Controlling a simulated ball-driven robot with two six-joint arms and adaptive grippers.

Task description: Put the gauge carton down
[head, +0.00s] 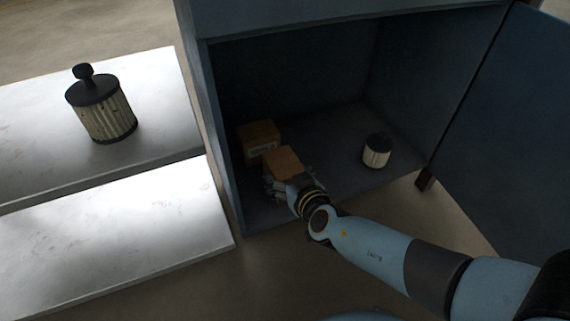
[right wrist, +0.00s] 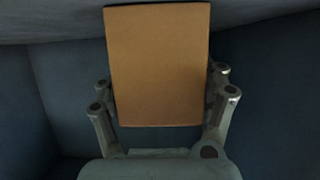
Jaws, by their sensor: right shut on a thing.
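A brown carton (head: 283,160) is held in my right gripper (head: 276,181) inside the blue cabinet. In the right wrist view the carton (right wrist: 158,65) sits between the two fingers of my right gripper (right wrist: 162,100), which are shut on its sides. A second brown carton (head: 259,141) with a pale label stands just behind and left of the held one on the cabinet floor (head: 335,147). I cannot tell which is the gauge carton, or whether the held carton touches the floor. My left gripper is not in view.
A small white canister with a black lid (head: 376,151) stands right on the cabinet floor. The blue cabinet door (head: 500,130) is open at the right. A ribbed canister with a black knob (head: 101,108) stands on a pale table (head: 160,95) at left. A lower pale surface (head: 120,245) lies in front.

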